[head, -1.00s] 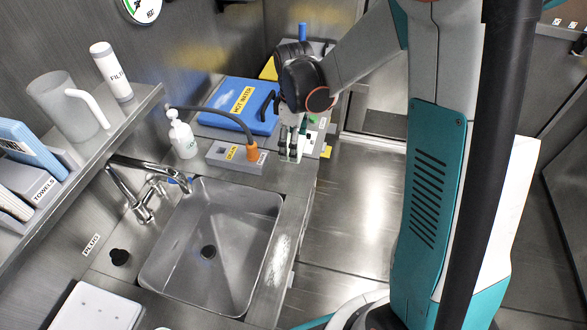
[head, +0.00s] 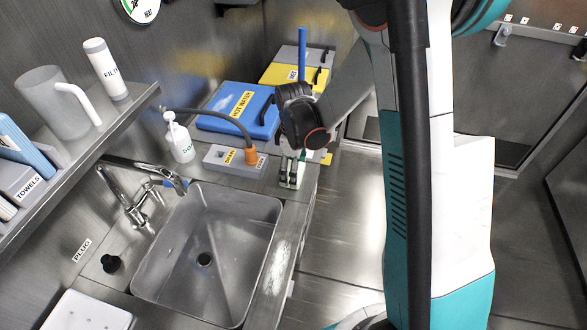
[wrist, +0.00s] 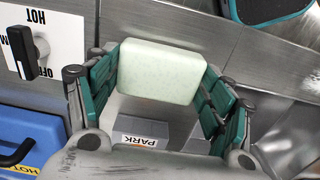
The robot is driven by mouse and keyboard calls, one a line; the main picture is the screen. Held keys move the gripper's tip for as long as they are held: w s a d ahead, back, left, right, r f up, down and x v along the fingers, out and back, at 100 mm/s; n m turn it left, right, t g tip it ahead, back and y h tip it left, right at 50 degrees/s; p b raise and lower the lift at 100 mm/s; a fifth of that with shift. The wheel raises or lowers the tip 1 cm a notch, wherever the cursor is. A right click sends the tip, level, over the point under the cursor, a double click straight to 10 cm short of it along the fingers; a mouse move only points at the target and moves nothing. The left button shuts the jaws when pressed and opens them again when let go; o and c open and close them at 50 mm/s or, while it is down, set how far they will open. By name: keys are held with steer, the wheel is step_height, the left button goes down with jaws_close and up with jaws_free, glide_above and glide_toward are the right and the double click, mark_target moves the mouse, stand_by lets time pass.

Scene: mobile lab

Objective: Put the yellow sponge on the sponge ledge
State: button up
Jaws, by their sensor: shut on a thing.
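My gripper (wrist: 158,88) is shut on a pale, greenish-white block with rounded corners (wrist: 160,70). The block looks like a sponge, but its colour here is not clearly yellow. Teal finger pads press on its left and right sides. I cannot identify a sponge ledge in either view.
A grey box with an orange hose end (head: 225,158) is left of my gripper. A blue hot water case (head: 235,112) and yellow case (head: 290,76) lie behind. The sink (head: 210,255) is in front. A soap bottle (head: 179,140) and tap (head: 135,180) stand left.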

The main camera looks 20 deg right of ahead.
steer(key=shift+f, duration=0.1)
steer(key=o, duration=0.9)
steer(key=shift+o, duration=0.2)
step_height(320, 180, up, 12)
steer(key=p, duration=0.4)
steer(key=s+r+m+t, duration=0.3)
steer(key=s+r+m, duration=0.2)
steer(key=s+r, duration=0.2)
steer(key=s+r+m+t, duration=0.4)
steer(key=s+r+m, duration=0.2)
steer(key=s, duration=0.6)
steer(key=shift+s+r, duration=0.15)
steer(key=shift+r, duration=0.7)
